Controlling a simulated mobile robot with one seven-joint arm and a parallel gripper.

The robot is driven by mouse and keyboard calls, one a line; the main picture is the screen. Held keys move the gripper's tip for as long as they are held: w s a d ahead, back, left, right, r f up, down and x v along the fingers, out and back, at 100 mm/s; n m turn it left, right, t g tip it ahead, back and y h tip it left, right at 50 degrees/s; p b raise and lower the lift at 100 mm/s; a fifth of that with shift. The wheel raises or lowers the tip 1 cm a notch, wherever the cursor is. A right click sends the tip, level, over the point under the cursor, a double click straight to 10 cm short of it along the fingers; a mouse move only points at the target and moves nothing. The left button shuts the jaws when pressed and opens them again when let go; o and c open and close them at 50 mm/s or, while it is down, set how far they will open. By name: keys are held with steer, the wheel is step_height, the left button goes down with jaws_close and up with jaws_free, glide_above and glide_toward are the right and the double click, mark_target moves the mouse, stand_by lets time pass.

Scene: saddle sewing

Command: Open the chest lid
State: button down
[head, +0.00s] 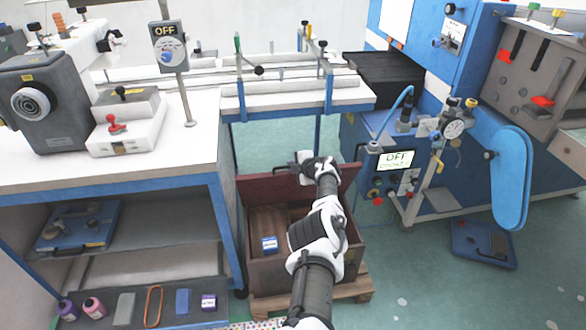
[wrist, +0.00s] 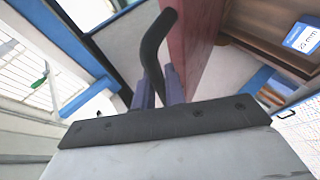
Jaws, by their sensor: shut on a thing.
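The chest (head: 262,279) is a brown wooden box standing low on a pallet in the head view. Its dark red lid (head: 262,190) is raised and stands roughly upright at the back, with the inside of the chest exposed. In the wrist view the lid (wrist: 192,42) is a reddish panel seen nearly edge-on. A dark curved handle (wrist: 153,50) stands out beside it. My gripper (wrist: 158,88) is shut on this handle, its fingers on both sides of the handle's lower part. In the head view my gripper (head: 305,162) is at the lid's upper edge; my arm hides part of the chest.
A blue-and-white labelled box (head: 269,244) lies inside the chest. A workbench with shelves (head: 110,170) stands close on the left. A blue machine (head: 385,150) stands on the right. Green floor (head: 400,270) is clear to the chest's right.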

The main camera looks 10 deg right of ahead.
steer(key=shift+w+a+r, duration=0.1)
steer(key=shift+a+r, duration=0.05)
steer(key=shift+r, duration=0.05)
steer(key=c, duration=1.5)
jaws_free()
steer(key=shift+o, duration=0.2)
steer(key=shift+f, duration=0.1)
steer(key=p+v, duration=0.8)
steer(key=v, duration=0.6)
steer(key=shift+p, duration=0.35)
